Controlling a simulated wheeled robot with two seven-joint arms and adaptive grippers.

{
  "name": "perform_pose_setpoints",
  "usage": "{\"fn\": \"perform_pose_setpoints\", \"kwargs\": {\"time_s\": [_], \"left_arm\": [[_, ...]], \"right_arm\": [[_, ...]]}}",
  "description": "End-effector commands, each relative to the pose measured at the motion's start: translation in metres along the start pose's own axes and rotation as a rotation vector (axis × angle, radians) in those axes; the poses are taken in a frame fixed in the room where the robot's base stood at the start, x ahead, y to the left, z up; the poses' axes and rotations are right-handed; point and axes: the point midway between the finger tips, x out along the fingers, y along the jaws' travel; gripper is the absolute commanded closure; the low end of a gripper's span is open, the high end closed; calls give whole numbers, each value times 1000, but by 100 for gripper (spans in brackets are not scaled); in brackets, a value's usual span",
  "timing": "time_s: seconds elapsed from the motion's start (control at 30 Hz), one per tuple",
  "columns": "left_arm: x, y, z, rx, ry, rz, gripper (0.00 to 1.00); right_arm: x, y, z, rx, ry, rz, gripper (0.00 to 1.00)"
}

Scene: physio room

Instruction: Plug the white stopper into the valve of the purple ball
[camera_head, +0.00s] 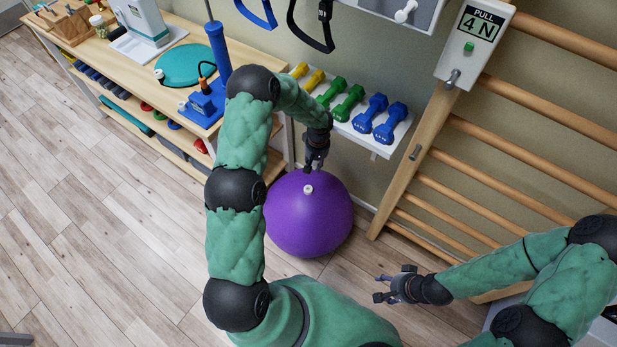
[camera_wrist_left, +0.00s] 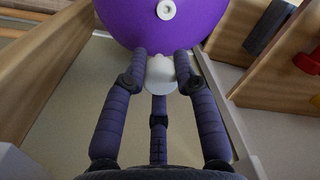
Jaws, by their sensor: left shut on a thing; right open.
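The purple ball (camera_head: 309,222) sits on the floor beside the wooden bench. Its white round valve (camera_head: 308,189) is on top, and the ball (camera_wrist_left: 208,22) and the valve ring (camera_wrist_left: 166,9) show at the top of the left wrist view. My left gripper (camera_head: 314,166) is over the far side of the ball, close to the valve. In the left wrist view its fingers are shut on the white stopper (camera_wrist_left: 162,80), which appears apart from the valve. The stopper cannot be made out in the head view. My right gripper (camera_head: 384,287) is open and empty, right of the ball.
A wooden bench (camera_head: 187,40) with a blue pump (camera_head: 215,75) stands at the left. A white rack (camera_head: 385,146) of colored dumbbells is behind the ball. Wooden wall bars (camera_head: 480,135) rise at the right.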

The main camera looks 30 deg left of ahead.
Motion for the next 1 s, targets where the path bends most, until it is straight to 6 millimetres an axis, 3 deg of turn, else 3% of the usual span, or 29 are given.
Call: {"fn": "perform_pose_setpoints", "kwargs": {"time_s": [0.03,0.2,1.0], "left_arm": [[22,-4,-2,-29,-6,-1,93],[63,-13,-6,-105,-14,4,93],[133,-14,-6,-145,-16,9,93]], "right_arm": [[7,2,0,0,0,0,44],[15,5,-1,0,0,0,44],[40,14,-2,0,0,0,44]]}}
